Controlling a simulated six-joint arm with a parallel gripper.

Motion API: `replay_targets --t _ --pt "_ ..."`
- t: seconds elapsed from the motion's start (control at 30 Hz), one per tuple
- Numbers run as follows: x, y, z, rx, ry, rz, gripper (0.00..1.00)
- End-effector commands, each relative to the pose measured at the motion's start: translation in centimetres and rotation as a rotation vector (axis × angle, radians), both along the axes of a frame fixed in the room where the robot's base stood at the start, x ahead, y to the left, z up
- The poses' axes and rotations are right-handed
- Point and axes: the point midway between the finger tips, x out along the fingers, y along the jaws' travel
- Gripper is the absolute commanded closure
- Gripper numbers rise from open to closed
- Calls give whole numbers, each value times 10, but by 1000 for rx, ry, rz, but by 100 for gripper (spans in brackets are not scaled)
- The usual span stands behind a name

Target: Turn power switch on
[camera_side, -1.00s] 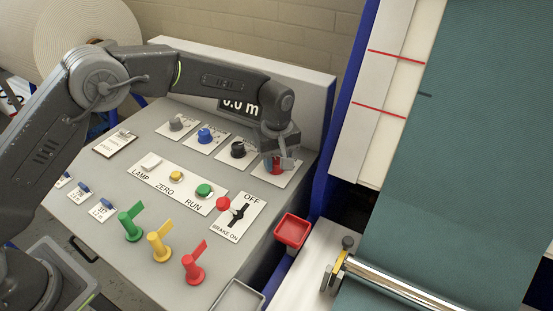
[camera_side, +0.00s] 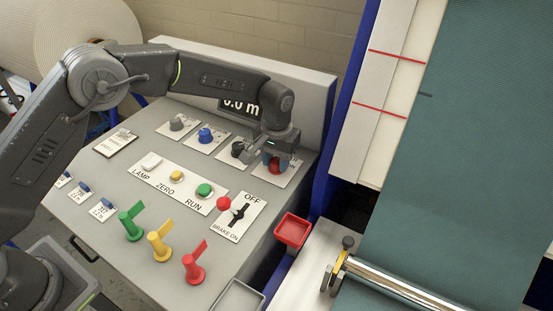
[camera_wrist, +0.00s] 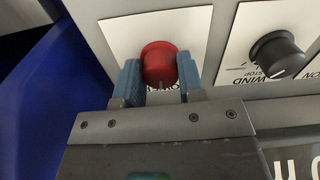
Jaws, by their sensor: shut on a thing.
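A red knob (camera_wrist: 159,64) on a white label plate is the rightmost in the back row of the sloped panel; the word on its plate is mostly hidden by my gripper. My gripper (camera_wrist: 160,80) has its two blue fingers on either side of the red knob, shut on it. In the side view, the red knob (camera_side: 275,167) shows just below my gripper (camera_side: 273,160), which comes down on it from above.
Left of it are a black knob (camera_side: 240,150), a blue knob (camera_side: 206,135) and a grey knob (camera_side: 177,123). Nearer are several buttons, a red-tipped brake lever (camera_side: 223,203) and coloured handles (camera_side: 158,246). A red tray (camera_side: 292,231) sits at the panel's right edge.

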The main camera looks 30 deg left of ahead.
Motion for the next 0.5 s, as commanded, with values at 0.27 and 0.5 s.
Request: replay_targets --t 0.27,0.5 --pt "0 1 2 -1 -2 -260 88" --pt "1 1 2 -1 -3 -462 88"
